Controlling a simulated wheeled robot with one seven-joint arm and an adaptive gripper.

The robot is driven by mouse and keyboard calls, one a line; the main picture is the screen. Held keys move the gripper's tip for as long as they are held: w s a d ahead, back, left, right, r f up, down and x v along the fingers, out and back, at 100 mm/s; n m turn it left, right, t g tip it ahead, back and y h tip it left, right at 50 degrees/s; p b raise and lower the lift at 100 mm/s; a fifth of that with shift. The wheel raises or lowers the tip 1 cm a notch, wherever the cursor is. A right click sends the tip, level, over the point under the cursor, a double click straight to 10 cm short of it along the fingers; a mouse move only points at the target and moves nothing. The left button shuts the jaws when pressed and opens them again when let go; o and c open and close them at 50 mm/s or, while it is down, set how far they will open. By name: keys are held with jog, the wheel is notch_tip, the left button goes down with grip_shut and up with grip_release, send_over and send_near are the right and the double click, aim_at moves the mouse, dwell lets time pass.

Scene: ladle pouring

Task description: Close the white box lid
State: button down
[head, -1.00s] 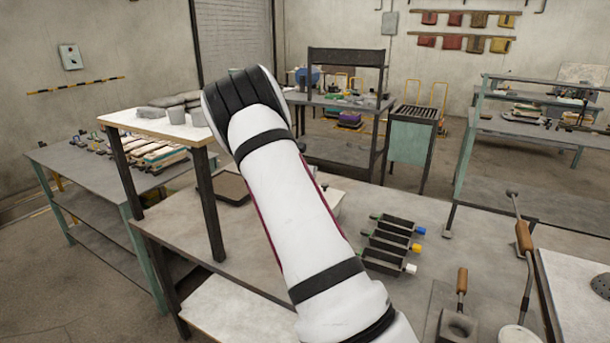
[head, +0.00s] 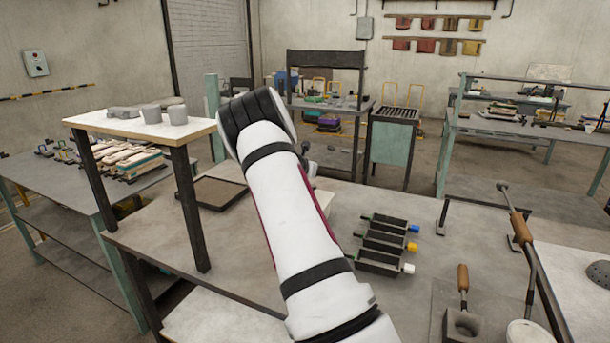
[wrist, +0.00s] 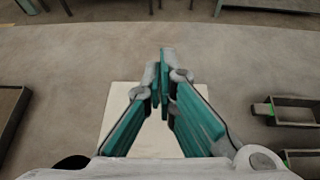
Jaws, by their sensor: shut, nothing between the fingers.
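A pale, flat, square-looking surface, likely the white box (wrist: 158,140), lies under my gripper in the wrist view. In the head view only a white sliver of it (head: 326,199) shows beside my arm. My arm hides the rest, and I cannot tell how its lid stands. My gripper (wrist: 163,68) is shut and empty, its teal fingers together above the table, with the tips reaching past the far edge of the pale surface. In the head view my forearm mostly hides the gripper.
A shallow brown tray (head: 216,193) lies left of my arm, near a raised white-topped stand (head: 140,124) with grey cups. Dark molds (head: 384,246) with coloured ends lie to the right. A ladle (head: 516,226) and a crucible-like block (head: 461,325) stand farther right.

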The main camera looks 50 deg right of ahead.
jog(key=d+f+b, duration=0.2)
jog(key=f, duration=0.1)
jog(key=shift+w+d+f, duration=0.1)
jog(key=shift+w+d, duration=0.05)
jog(key=shift+w, duration=0.25)
jog(key=shift+w+d+f+b, duration=0.1)
jog(key=shift+d+f+b, duration=0.15)
jog(key=shift+f, duration=0.15)
jog(key=shift+d+f+b, duration=0.1)
jog(key=shift+f+b, duration=0.15)
jog(key=shift+f, duration=0.1)
jog(key=shift+f, duration=0.15)
jog(key=shift+r+p, duration=0.35)
jog(key=shift+r, duration=0.05)
notch_tip(320, 180, up, 14)
jog(key=p, duration=0.3)
jog(key=shift+s+d+f, duration=0.2)
jog(key=shift+s+d, duration=0.1)
jog(key=shift+s, duration=0.05)
